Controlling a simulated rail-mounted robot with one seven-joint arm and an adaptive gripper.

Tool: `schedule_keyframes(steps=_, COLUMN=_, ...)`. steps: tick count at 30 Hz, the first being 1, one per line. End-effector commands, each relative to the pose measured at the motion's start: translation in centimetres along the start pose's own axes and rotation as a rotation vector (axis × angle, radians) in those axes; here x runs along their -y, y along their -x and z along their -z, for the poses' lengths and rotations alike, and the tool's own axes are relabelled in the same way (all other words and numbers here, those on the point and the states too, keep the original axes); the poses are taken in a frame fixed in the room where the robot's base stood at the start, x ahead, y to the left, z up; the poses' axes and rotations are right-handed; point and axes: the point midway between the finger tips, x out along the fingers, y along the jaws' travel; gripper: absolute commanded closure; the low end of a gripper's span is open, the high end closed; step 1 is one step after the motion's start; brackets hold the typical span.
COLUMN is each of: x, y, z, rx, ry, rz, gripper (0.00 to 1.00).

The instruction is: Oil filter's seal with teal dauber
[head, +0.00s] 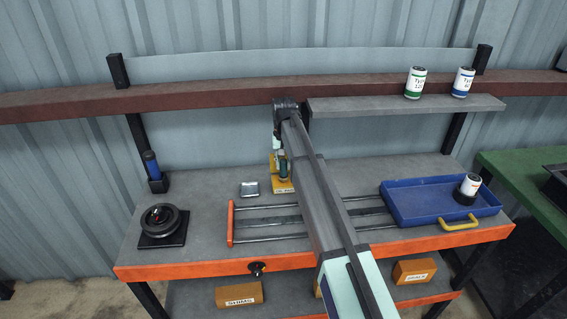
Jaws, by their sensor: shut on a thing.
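My gripper (283,172) points down over the yellow oil pad (283,187) at the middle back of the bench, partly hidden by my own arm. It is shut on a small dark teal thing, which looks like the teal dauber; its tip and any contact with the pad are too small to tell. A white filter (471,183) with a dark base and a reddish mark stands in the right end of the blue tray (408,217). Its seal cannot be made out. Two more filters, one green-banded (415,83) and one blue-banded (462,82), stand on the raised shelf.
A blue-handled tool (152,165) stands in a dark holder at the left back. A black round part (160,222) sits on a plate at the front left. A small metallic tin (249,189) lies left of the pad. Rails with an orange end bar (230,223) cross the bench.

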Motion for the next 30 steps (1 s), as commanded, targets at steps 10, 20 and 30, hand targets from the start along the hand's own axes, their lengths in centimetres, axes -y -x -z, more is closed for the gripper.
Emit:
schedule_keyframes(steps=10, x=0.0, y=-0.02, z=0.0, rx=0.0, ry=0.0, rz=0.0, gripper=1.0)
schedule_keyframes(steps=20, x=0.0, y=-0.34, z=0.0, rx=0.0, ry=0.0, rz=0.0, gripper=1.0)
schedule_keyframes(steps=30, x=0.0, y=-0.71, z=0.01, rx=0.0, ry=0.0, rz=0.0, gripper=1.0)
